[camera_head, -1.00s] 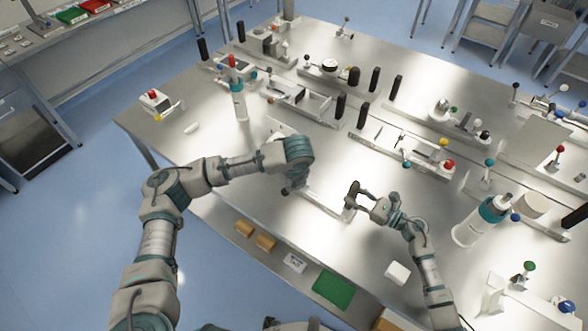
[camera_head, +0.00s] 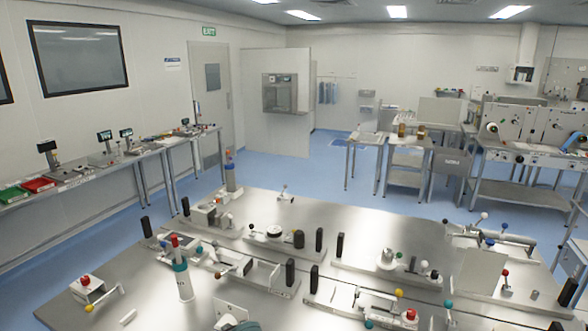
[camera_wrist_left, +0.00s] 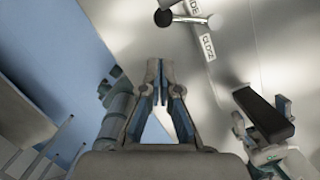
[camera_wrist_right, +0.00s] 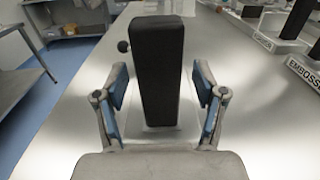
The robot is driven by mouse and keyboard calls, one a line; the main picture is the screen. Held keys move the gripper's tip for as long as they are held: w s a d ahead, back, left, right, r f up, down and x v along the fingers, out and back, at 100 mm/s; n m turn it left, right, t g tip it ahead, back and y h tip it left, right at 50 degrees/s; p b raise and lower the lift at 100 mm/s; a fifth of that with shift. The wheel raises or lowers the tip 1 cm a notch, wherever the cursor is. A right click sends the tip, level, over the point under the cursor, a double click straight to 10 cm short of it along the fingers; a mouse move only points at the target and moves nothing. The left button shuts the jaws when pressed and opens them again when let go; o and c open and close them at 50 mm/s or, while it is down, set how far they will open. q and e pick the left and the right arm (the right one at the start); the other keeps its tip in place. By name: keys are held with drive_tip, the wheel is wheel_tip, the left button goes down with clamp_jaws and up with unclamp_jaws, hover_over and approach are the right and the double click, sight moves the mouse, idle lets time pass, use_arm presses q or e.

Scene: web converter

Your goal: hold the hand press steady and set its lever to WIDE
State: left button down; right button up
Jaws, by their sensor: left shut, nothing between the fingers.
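In the left wrist view a lever with a round black knob (camera_wrist_left: 163,18) lies at the top, beside a label ending in "IDE" (camera_wrist_left: 194,7). A second label, apparently "CLOSE" (camera_wrist_left: 208,48), is just below. My left gripper (camera_wrist_left: 160,68) is shut and empty, apart from the knob in the picture. In the right wrist view a black upright block (camera_wrist_right: 158,75), apparently the press's handle, stands between the fingers of my right gripper (camera_wrist_right: 160,90). The fingers are open with gaps on both sides. The block also shows in the left wrist view (camera_wrist_left: 263,115). The head view shows neither gripper clearly.
The steel table (camera_head: 330,215) holds several fixtures with black posts and coloured knobs. A side bench (camera_head: 110,165) and a machine (camera_head: 525,140) are farther off.

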drive_tip(key=shift+d+r, duration=0.1)
drive_tip(key=v, duration=1.2)
